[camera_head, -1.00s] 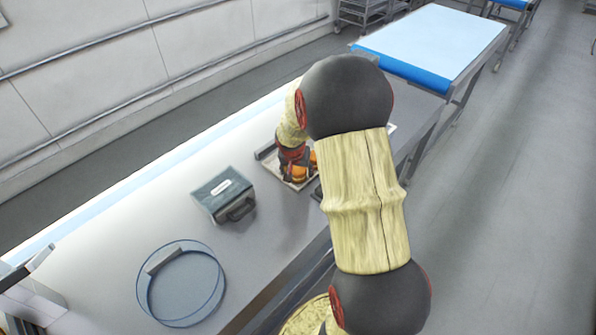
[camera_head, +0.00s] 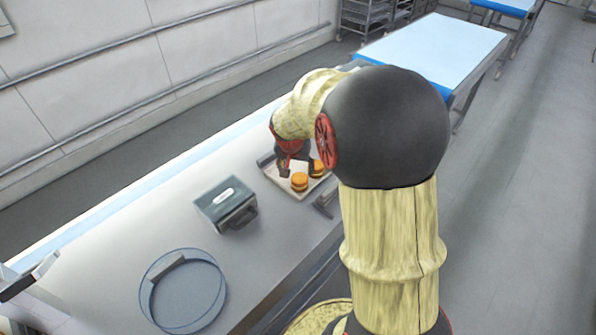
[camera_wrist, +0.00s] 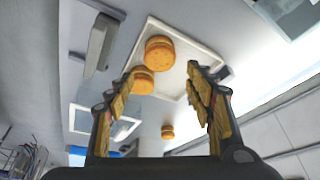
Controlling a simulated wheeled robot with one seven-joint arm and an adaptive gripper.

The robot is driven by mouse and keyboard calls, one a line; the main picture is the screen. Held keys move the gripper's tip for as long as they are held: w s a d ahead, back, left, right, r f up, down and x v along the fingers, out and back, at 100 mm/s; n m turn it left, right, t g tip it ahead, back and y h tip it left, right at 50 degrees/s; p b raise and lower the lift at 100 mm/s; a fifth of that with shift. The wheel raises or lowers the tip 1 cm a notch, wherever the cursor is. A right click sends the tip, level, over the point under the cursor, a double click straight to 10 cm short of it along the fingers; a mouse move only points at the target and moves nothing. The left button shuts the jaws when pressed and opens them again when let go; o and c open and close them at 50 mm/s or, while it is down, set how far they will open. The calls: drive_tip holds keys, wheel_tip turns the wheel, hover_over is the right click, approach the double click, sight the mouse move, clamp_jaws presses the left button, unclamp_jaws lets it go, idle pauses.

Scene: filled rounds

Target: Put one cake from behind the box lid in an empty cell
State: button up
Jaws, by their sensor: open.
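A pale tray (camera_head: 287,189) lies on the steel table, with two orange-brown round cakes (camera_head: 299,181) showing near its right end. In the wrist view the tray (camera_wrist: 207,48) bears a cake (camera_wrist: 159,52), and another cake (camera_wrist: 143,81) shows beside my left finger. I cannot make out a box lid or empty cells.
A grey bar-like item (camera_head: 325,203) lies by the table's right edge. Bare tabletop lies between them.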

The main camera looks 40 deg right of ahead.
drive_tip(key=s+a+r+n+t+y, duration=0.1)
drive_tip(key=s+a+r+n, duration=0.35)
drive_tip(key=a+r, duration=0.75)
drive_tip(key=s+a+r+n+t+y, duration=0.1)
drive_tip(key=s+a+r+n, duration=0.1)
drive_tip(key=s+a, duration=0.5)
drive_tip(key=s+a+r+n+y, duration=0.1)
drive_tip(key=s+a+r+n, duration=0.1)
drive_tip(key=s+a+n, duration=0.2)
drive_tip(key=s+a, duration=0.3)
drive_tip(key=a, duration=0.1)
drive_tip(key=shift+s+a+r+t+y, duration=0.2)
drive_tip(key=shift+a+r+t+y, duration=0.05)
drive_tip(key=shift+a+t+y, duration=0.15)
drive_tip(key=shift+d, duration=0.1)
